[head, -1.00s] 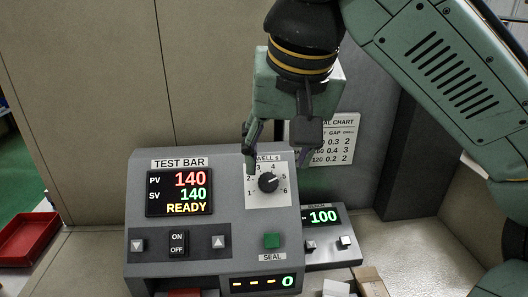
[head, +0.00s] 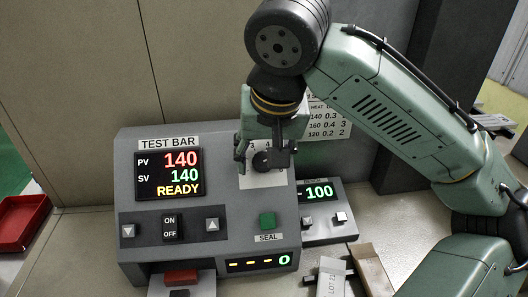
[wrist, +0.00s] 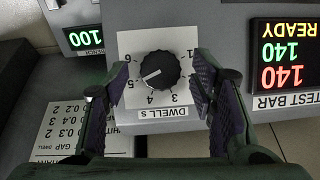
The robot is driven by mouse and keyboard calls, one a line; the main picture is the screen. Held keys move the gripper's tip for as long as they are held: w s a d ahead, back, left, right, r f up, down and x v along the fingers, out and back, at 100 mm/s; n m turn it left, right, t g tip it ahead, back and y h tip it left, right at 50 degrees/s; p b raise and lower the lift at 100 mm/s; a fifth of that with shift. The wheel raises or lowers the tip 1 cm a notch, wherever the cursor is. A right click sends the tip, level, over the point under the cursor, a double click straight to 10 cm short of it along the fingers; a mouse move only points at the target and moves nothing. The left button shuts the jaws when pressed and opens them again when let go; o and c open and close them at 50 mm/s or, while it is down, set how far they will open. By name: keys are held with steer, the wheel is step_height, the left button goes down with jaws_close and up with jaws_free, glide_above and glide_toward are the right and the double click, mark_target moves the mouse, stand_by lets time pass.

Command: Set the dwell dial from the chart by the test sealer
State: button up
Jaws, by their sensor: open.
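The dwell dial (head: 262,160) is a black knob on a white plate labelled DWELL s on the grey test sealer (head: 125,175). In the wrist view the dial (wrist: 160,70) appears upside down, its white mark pointing near 5. My gripper (head: 264,166) is open at the dial; in the wrist view its fingers (wrist: 160,80) stand on either side of the knob with gaps showing. The chart (head: 328,120) is on the wall behind, partly hidden by my arm; its rows include 140 with 0.3, 160 with 0.4 and 120 with 0.2. The display (head: 169,174) reads PV 140, SV 140, READY.
A green SEAL button (head: 267,221), an ON/OFF switch (head: 171,228) and arrow buttons are on the sealer front. A smaller unit (head: 325,215) reading 100 stands at right. A red tray (head: 22,222) is far left.

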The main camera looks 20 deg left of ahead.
steer(key=shift+w+f, duration=0.1)
steer(key=shift+f, duration=0.25)
steer(key=shift+c, duration=0.3)
steer(key=shift+a, duration=0.1)
steer(key=c, duration=1.1)
